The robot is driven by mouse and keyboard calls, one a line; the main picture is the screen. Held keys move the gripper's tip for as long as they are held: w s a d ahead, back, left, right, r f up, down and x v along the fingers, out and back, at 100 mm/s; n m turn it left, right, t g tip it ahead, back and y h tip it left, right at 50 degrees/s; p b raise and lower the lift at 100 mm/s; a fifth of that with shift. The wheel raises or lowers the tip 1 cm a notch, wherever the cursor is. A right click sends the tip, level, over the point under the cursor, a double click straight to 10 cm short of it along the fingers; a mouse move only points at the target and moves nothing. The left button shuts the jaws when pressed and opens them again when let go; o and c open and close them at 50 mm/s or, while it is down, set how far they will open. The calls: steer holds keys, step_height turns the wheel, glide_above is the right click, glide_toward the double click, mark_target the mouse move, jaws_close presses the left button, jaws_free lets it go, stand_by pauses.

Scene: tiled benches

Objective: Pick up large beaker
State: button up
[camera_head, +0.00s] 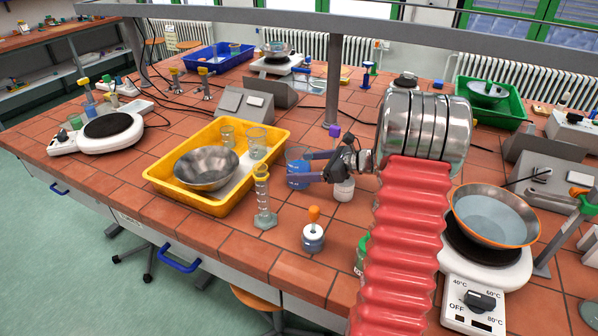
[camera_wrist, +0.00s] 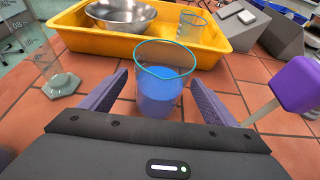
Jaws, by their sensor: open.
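A clear beaker with blue liquid (camera_head: 298,177) stands upright on the tiled bench, just right of the yellow tray. It looks larger than the nearest beaker in the tray in the wrist view (camera_wrist: 165,85), where it stands between my fingers. My gripper (camera_wrist: 157,78) is open, with one purple finger on either side of the beaker; whether either touches it I cannot tell. In the head view my gripper (camera_head: 299,167) reaches in from the right, and its fingers partly cover the beaker.
The yellow tray (camera_head: 183,199) holds a metal bowl (camera_head: 206,168) and two beakers. A graduated cylinder (camera_head: 263,200) stands left of the blue beaker. A bottle with an orange top (camera_head: 313,235) is in front. A purple-topped object (camera_wrist: 295,85) is close on the right.

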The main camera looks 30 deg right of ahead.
mark_target(288, 166)
steer(key=shift+w+a+f, duration=0.2)
steer(key=shift+w, duration=0.2)
steer(key=shift+x, duration=2.6)
steer(key=shift+r, duration=0.2)
steer(key=shift+c, duration=0.5)
steer(key=c, duration=1.2)
steer(key=shift+o, duration=0.2)
steer(key=shift+w+r, duration=0.1)
step_height(288, 166, up, 18)
